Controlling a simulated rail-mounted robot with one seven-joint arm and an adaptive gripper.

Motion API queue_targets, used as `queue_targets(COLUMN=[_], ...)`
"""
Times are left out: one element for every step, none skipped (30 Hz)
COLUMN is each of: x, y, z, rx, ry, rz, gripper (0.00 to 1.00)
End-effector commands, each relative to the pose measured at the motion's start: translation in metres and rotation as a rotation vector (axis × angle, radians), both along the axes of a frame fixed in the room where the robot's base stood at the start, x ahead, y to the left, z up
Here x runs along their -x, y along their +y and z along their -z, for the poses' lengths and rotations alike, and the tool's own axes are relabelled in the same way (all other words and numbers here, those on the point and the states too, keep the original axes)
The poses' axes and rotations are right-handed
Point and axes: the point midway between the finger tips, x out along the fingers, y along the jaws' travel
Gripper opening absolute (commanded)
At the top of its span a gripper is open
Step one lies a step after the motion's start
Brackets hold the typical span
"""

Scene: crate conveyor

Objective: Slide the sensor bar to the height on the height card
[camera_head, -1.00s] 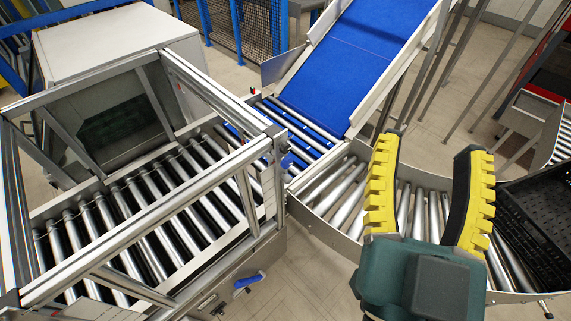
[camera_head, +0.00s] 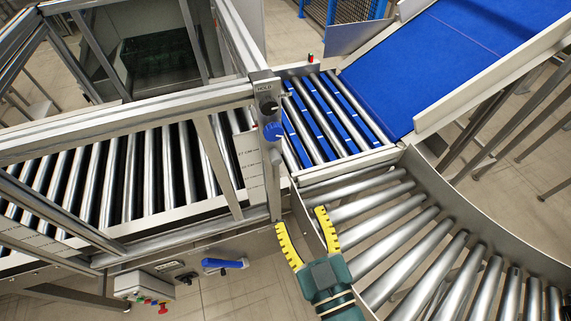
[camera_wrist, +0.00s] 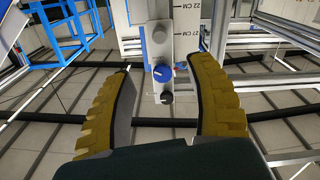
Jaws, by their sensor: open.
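A grey upright (camera_head: 272,185) on the frame's near corner carries a HOLD label, a black knob (camera_head: 268,107) and a blue knob (camera_head: 273,131). A pale card with centimetre marks (camera_head: 249,170) hangs just left of it; 27 CM and 22 CM can be read in the wrist view (camera_wrist: 190,20). I cannot clearly pick out the sensor bar or a separate height card. My gripper (camera_head: 300,217) is open and empty, below and right of the knobs. In the wrist view the blue knob (camera_wrist: 162,73) and black knob (camera_wrist: 166,97) appear between the spread yellow fingers, apart from them.
A silver frame (camera_head: 125,118) spans the roller conveyor at left. A curved roller conveyor (camera_head: 400,240) lies right of my gripper, with a blue belt (camera_head: 470,60) behind. A blue handle (camera_head: 225,263) and a button box (camera_head: 145,288) are on the conveyor's front side.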

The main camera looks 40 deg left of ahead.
Motion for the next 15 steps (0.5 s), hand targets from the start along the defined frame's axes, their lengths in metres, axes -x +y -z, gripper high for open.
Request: queue_targets(x=[-0.002, -0.005, -0.008, -0.011, -0.015, -0.019, -0.022, -0.026, -0.03, -0.033, -0.037, -0.041, -0.045, -0.047, -0.052], y=[0.008, 0.013, 0.02, 0.027, 0.033, 0.042, 0.049, 0.055, 0.064, 0.07, 0.077, 0.085, 0.092, 0.098, 0.106], z=[-0.004, -0.005, -0.005, -0.005, -0.006, -0.006, -0.006, -0.006, -0.006, -0.006, -0.006, -0.006, -0.006, -0.006, -0.005], rx=[0.001, 0.0, 0.001, 0.001, 0.0, 0.001, 0.002, 0.001, 0.0, 0.001, 0.0, 0.001, 0.002, 0.001, 0.002], ry=[0.001, 0.001, 0.001, 0.0, 0.001, 0.002, 0.001, 0.0, 0.001, 0.001, 0.0, 0.001, 0.001, 0.001, 0.001], rz=[-0.006, -0.006, -0.008, -0.009, -0.009, -0.009, -0.009, -0.008, -0.008, -0.008, -0.007, -0.007, -0.007, -0.007, -0.006], gripper=[0.56, 0.56, 0.56, 0.56, 0.56, 0.56, 0.56, 0.56, 0.56, 0.56, 0.56, 0.56, 0.56, 0.56, 0.56])
